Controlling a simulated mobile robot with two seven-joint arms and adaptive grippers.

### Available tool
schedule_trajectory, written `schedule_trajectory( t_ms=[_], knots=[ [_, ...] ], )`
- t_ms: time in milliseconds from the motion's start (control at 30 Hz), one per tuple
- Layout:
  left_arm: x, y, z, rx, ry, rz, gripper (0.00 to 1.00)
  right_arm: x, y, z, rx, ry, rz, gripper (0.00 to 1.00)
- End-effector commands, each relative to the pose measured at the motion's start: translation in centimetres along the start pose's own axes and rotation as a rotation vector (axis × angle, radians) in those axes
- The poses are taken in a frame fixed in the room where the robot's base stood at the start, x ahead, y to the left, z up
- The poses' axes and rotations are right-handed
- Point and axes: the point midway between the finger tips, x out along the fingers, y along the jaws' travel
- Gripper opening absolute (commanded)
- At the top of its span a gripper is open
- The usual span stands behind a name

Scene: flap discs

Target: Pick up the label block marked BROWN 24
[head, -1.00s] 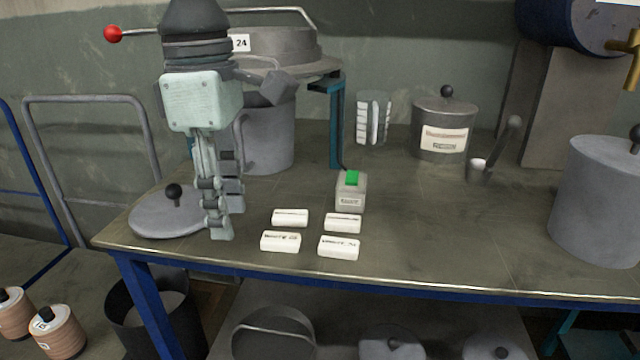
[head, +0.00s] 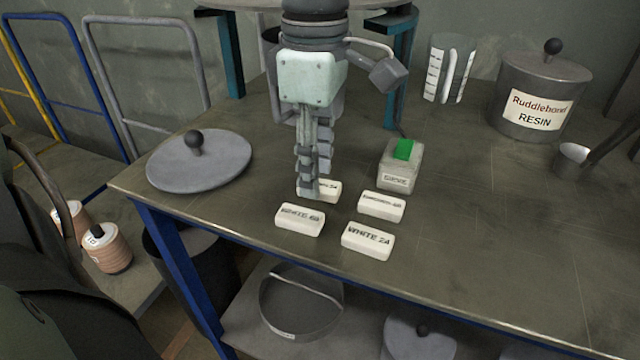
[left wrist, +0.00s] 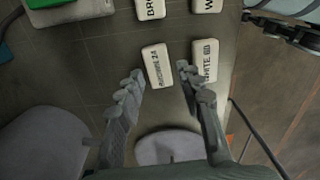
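The label block marked BROWN 24 (left wrist: 157,66) is white with dark lettering and lies flat on the workbench. In the head view the block (head: 329,191) is partly hidden behind my left gripper (head: 308,192). In the left wrist view my left gripper (left wrist: 160,74) is open, its fingertips on either side of the block, apart from it. I cannot tell whether the fingertips are down at the block's height. The WHITE 60 block (head: 300,219) lies in front, and in the left wrist view (left wrist: 205,60) it is close beside the right-hand finger.
Another brown-marked block (head: 382,206) and the WHITE 24 block (head: 368,241) lie to the right. A grey box with a green top (head: 401,166) stands behind them. A round lid with a knob (head: 215,170) lies to the left.

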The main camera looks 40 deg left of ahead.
Motion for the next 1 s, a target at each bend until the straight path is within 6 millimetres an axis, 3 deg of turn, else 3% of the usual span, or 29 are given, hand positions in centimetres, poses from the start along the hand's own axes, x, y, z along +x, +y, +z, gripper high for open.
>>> schedule_trajectory(
  t_ms=[133,367,633,1000],
  knots=[
    [1.45,0.0,-0.04,0.0,-0.001,-0.001,0.36,0.39,-0.09,0.23,-0.001,-0.009,-0.001,0.0],
    [1.59,0.02,-0.04,-0.001,-0.001,0.0,0.36,0.34,-0.08,-0.19,-0.001,-0.003,-0.001,0.0],
    [1.55,0.03,-0.04,-0.001,-0.001,0.0,0.06,0.21,-0.08,-0.31,0.0,0.0,-0.001,0.0],
    [0.93,0.13,0.0,-0.001,-0.003,0.004,0.05,0.19,-0.05,-0.25,0.0,-0.001,-0.001,0.0]
  ],
)
